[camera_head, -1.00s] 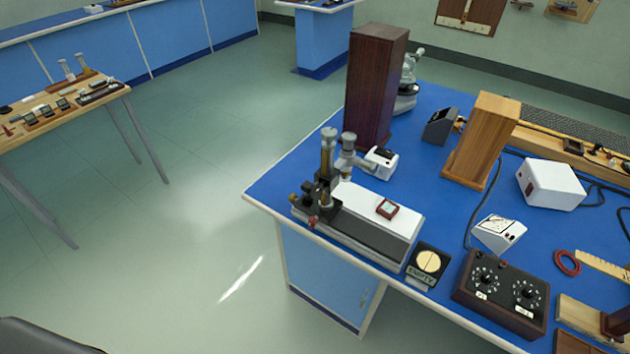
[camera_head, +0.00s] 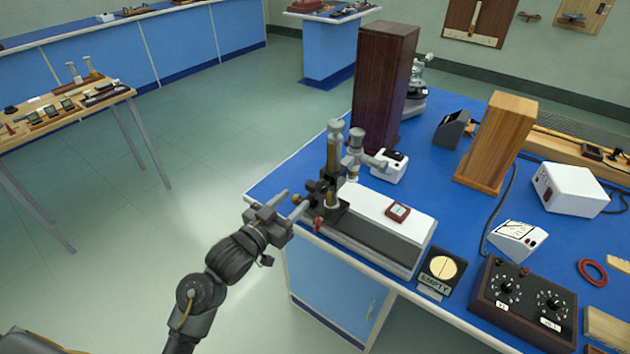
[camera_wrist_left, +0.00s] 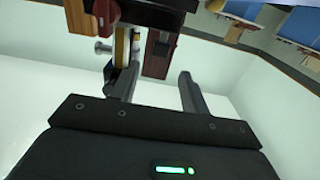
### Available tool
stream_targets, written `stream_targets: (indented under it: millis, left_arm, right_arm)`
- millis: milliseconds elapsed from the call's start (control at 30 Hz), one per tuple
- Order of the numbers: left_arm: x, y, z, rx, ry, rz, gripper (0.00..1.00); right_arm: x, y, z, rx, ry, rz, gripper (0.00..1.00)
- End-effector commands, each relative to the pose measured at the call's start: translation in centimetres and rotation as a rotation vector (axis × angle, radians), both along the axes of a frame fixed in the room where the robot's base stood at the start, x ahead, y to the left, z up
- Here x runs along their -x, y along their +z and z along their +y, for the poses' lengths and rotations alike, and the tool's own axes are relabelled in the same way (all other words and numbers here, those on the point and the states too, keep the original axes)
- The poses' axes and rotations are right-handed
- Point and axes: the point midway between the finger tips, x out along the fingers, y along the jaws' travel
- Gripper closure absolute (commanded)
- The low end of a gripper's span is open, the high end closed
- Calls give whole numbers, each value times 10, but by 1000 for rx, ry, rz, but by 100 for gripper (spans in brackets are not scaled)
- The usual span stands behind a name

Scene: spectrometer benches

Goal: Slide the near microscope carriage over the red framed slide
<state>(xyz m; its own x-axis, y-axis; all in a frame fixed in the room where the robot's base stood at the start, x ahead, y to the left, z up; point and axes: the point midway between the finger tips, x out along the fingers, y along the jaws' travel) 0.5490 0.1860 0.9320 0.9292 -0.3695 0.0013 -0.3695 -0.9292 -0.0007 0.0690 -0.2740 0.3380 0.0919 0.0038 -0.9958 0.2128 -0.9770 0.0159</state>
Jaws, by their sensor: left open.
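The near microscope carriage (camera_head: 326,194) is a black block with a brass and grey upright tube, at the left end of a white-topped rail bench (camera_head: 365,253). The red framed slide (camera_head: 398,211) lies on the white top, to the right of the carriage. My left gripper (camera_head: 294,204) is open beside the carriage's left side, its fingers pointing at the carriage's knobs. In the left wrist view the two fingers (camera_wrist_left: 160,92) stand apart, with the brass tube (camera_wrist_left: 121,48) beyond the left finger. Whether a finger touches the carriage I cannot tell. My right gripper is not in view.
A dark wooden column (camera_head: 382,85) and a small white device (camera_head: 390,167) stand behind the bench. An "EMPTY" sign with a round dial (camera_head: 441,268) stands at its right end, near a black dial box (camera_head: 522,306).

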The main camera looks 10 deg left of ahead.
Motion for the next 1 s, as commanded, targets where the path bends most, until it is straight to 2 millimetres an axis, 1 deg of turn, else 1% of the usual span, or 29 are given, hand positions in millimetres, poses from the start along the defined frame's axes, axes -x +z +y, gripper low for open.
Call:
stream_targets:
  millis: [167, 400, 533, 700, 1000]
  left_arm:
    - [-24, 2, -10, 3, 0, -1, 55]
    - [-66, 1, -26, 2, 0, 1, 55]
    - [-83, 1, -33, 2, 0, 1, 55]
    - [-95, 0, -38, 1, 0, 0, 55]
    - [-97, 0, -39, 1, 0, 1, 55]
  right_arm:
    - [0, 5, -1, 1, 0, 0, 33]
    - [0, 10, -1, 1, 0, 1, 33]
    - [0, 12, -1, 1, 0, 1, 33]
    - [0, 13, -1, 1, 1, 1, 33]
    - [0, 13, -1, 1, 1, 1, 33]
